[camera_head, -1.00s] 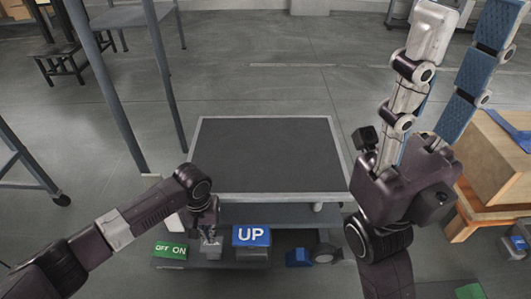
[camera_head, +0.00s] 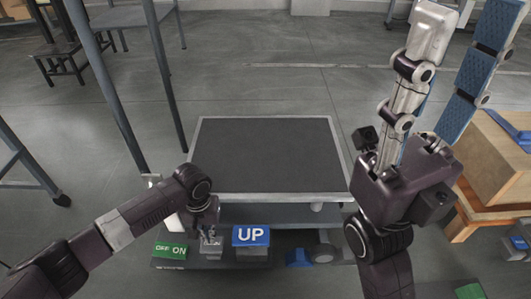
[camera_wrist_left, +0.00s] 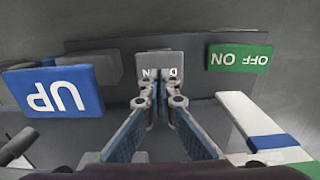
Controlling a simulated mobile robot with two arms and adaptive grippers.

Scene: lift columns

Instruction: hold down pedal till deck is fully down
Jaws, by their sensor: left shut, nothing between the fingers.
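The deck (camera_head: 265,155) is a dark flat top with a pale rim, in the middle of the head view. It stands above a grey lower part, and the gap under it is mostly hidden. The grey pedal (camera_wrist_left: 172,57), with partly covered lettering starting with D, is at the top middle of the left wrist view. My left gripper (camera_wrist_left: 157,78) is shut and empty, its fingertips at the pedal's near edge and overlapping its lettering. Whether they press it is unclear. My right gripper (camera_head: 465,30) is raised at the right, its fingers apart.
A blue UP pedal (camera_head: 251,236) is right of the grey pedal in the head view. A green OFF ON plate (camera_head: 170,251) is on the left. A cardboard box (camera_head: 497,155) stands on a wooden pallet at the right. Floor beyond the deck is clear.

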